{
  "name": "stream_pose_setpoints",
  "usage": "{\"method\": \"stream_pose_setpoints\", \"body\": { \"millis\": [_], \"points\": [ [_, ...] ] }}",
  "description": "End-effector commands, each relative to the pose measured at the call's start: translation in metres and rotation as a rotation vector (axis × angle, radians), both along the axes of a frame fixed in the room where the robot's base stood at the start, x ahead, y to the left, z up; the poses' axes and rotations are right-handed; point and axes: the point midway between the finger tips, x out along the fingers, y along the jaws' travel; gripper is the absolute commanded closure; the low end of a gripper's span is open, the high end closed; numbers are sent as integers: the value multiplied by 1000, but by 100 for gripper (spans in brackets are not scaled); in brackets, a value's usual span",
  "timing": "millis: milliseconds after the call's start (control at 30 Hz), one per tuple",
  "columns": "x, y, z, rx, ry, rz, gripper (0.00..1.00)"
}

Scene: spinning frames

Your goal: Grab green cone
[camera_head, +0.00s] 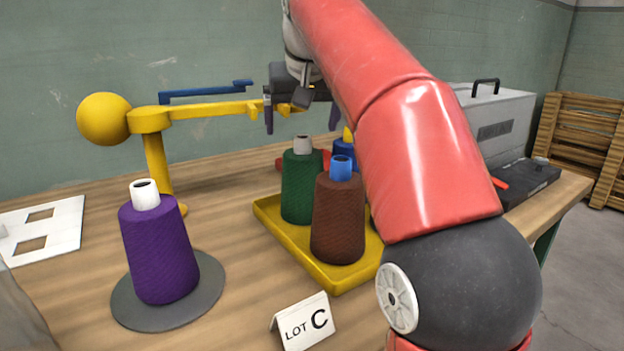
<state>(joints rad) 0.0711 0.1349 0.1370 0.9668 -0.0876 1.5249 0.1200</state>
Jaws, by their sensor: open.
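The green cone (298,190) is a yarn cone with a grey top, standing upright in a yellow tray (337,287). A brown cone (338,220) with a blue top stands in front of it and to its right, hiding part of its side. My gripper (302,118) is above and behind the green cone in the picture, with its two dark fingers spread apart and nothing visible between them. The fingers are apart from the cone. My red arm covers the right part of the tray.
A purple cone (160,250) stands on a grey disc (205,308) at the left. A yellow stand (156,165) with arms reaches toward my gripper. A LOT C card (303,322) is in front. A blue cone (344,148) is partly hidden. A grey case (497,120) stands at right.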

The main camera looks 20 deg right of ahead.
Motion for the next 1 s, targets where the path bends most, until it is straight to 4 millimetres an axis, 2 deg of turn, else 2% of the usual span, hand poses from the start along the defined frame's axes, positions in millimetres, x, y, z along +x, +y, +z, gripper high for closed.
{"method": "stream_pose_setpoints", "body": {
  "millis": [433, 767, 1000],
  "points": [
    [26, -7, -55, 1, 2, 0, 8],
    [31, -7, -61, 1, -1, 0, 8],
    [31, -7, -61, 1, -1, 0, 37]
  ]
}}
